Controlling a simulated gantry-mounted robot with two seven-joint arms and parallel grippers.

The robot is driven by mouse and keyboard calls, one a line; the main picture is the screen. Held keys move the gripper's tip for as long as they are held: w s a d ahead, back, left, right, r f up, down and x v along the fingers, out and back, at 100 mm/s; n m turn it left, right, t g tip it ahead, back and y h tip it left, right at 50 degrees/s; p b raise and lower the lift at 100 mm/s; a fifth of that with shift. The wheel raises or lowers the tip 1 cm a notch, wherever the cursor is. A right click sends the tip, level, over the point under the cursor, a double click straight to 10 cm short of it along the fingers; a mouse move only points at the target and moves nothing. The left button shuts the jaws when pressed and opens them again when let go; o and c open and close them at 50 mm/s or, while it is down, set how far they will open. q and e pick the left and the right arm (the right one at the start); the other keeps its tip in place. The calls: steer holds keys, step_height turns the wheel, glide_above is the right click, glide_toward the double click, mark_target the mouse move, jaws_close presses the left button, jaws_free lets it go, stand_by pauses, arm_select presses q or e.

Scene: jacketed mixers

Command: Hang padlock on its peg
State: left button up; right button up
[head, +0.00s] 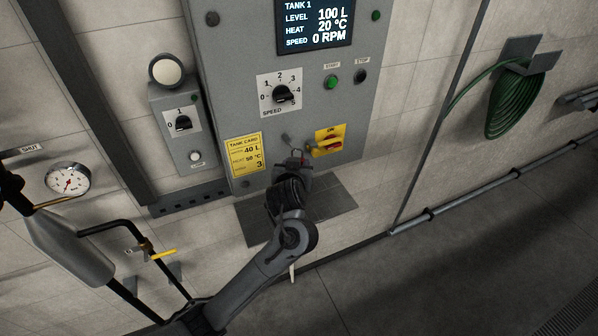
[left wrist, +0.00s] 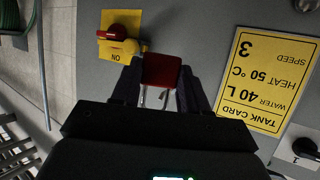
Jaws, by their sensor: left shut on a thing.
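The padlock has a red body (left wrist: 162,70) with thin silver shackle legs that show at its lower edge in the left wrist view. My left gripper (left wrist: 158,88) is shut on the red body, one finger on each side. In the head view my left gripper (head: 296,166) is in front of the lower part of the grey control panel (head: 232,70), between the tank card and the yellow switch plate. It covers most of the padlock there. A small grey fitting (head: 286,138) just above the gripper may be the peg; I cannot tell for sure. My right gripper is not in view.
The yellow plate with its red ON handle (head: 329,145) is close to the right of the gripper. The yellow tank card (head: 244,155) is to the left. A speed dial (head: 282,94) sits above. Pipes and a gauge (head: 67,180) are at the far left.

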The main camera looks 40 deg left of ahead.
arm_select(q)
steer(key=shift+w+a+f+b, duration=0.1)
steer(key=shift+w+a+b, duration=0.25)
steer(key=shift+a+b, duration=0.4)
steer(key=shift+w+a+f+b, duration=0.1)
steer(key=shift+w+a+b, duration=0.35)
steer(key=shift+b, duration=0.45)
steer(key=shift+w+a+f, duration=0.15)
steer(key=shift+a, duration=0.4)
steer(key=shift+a+f, duration=0.1)
steer(key=o, duration=1.2)
